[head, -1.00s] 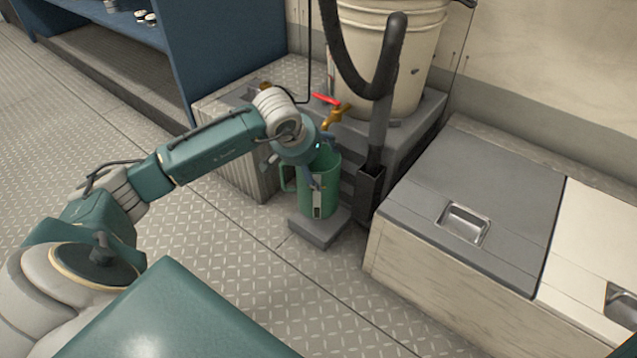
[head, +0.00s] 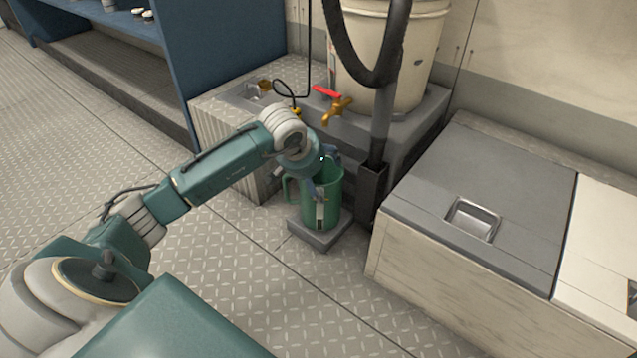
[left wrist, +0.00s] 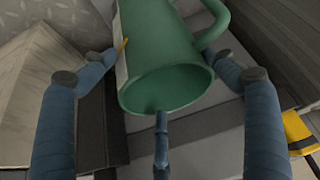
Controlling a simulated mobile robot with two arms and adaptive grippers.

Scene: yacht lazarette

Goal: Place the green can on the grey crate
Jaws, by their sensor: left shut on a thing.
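The green can (head: 331,205), a tall open-topped vessel with a side handle and a pale label strip, is upright at the low grey block (head: 322,240) on the floor. I cannot tell whether its base touches the block. My left gripper (head: 325,181) is shut on the can, with blue fingers on opposite sides of its wall. In the left wrist view, the can (left wrist: 165,50) sits between the fingers, its open mouth towards the camera. I cannot tell for certain which grey thing is the crate; the low block is directly below the can. My right gripper is not in view.
A cream bucket (head: 390,60) with a brass tap (head: 338,110) stands behind the can. A dark upright tube (head: 380,120) stands close to its right. A grey-lidded chest (head: 500,190) is at right, a blue shelf (head: 225,60) at back left. Floor in front is clear.

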